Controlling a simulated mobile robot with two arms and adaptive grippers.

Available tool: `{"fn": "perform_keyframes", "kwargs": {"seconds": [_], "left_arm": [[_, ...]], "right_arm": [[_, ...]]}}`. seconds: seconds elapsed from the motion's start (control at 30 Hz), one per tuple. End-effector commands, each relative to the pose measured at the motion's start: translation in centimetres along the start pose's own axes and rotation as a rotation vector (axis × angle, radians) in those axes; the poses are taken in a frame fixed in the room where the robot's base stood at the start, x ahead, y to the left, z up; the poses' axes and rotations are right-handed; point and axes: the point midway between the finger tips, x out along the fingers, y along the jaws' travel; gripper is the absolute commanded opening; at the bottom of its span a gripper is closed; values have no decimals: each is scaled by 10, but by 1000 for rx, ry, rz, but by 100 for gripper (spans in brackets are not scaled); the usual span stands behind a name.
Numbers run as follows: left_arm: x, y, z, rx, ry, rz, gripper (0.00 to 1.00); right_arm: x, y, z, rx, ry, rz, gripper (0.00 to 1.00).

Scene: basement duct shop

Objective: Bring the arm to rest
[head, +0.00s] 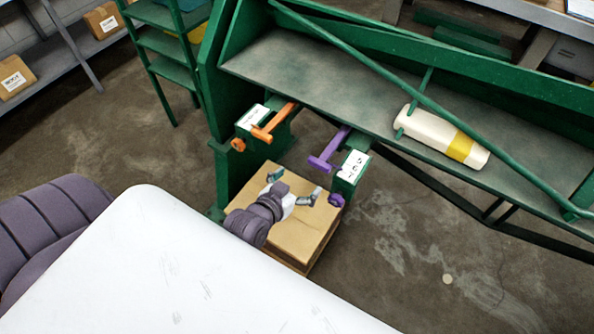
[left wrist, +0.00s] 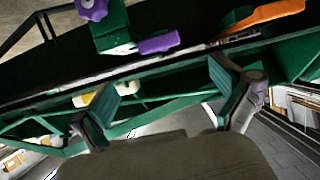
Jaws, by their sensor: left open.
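My left gripper (head: 294,185) is above a tan box top, its two fingers spread apart with nothing between them. It is just in front of an orange handle (head: 273,122) and a purple handle (head: 328,150) on the green machine (head: 228,165), apart from both in the head view. In the left wrist view the open left gripper (left wrist: 163,72) points toward the machine. The purple handle (left wrist: 158,44) and the orange handle (left wrist: 262,17) show beyond the fingers. My right gripper is not in view.
The tan box (head: 310,235) stands on the floor under the gripper. A white cylinder with a yellow band (head: 430,134) lies on the machine's bed. A green shelf rack (head: 170,45) and cardboard boxes (head: 103,20) are at the upper left. Floor at the lower right is mostly clear.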

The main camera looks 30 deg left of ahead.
Motion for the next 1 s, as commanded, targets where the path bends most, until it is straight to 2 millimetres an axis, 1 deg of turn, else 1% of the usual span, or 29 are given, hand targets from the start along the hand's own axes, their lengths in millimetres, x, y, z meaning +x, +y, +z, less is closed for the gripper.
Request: {"fn": "perform_keyframes", "kwargs": {"seconds": [0.03,0.17,0.63,0.7,0.77,0.87,0.9,0.97,1.0], "left_arm": [[-4,0,0,0,-1,0,100],[-8,0,0,0,1,0,100],[-8,0,0,0,0,0,100],[-6,1,5,0,-9,2,100],[-3,2,18,-1,-32,5,100],[6,8,62,-2,-112,16,100],[10,12,88,-1,-157,22,100],[14,17,131,3,-234,31,100],[14,21,162,6,-289,39,100]], "right_arm": [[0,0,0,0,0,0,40],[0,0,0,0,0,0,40],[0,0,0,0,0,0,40],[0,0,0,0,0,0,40],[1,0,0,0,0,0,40],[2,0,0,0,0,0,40],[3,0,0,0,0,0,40],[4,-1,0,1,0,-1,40],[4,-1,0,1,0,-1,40]]}}
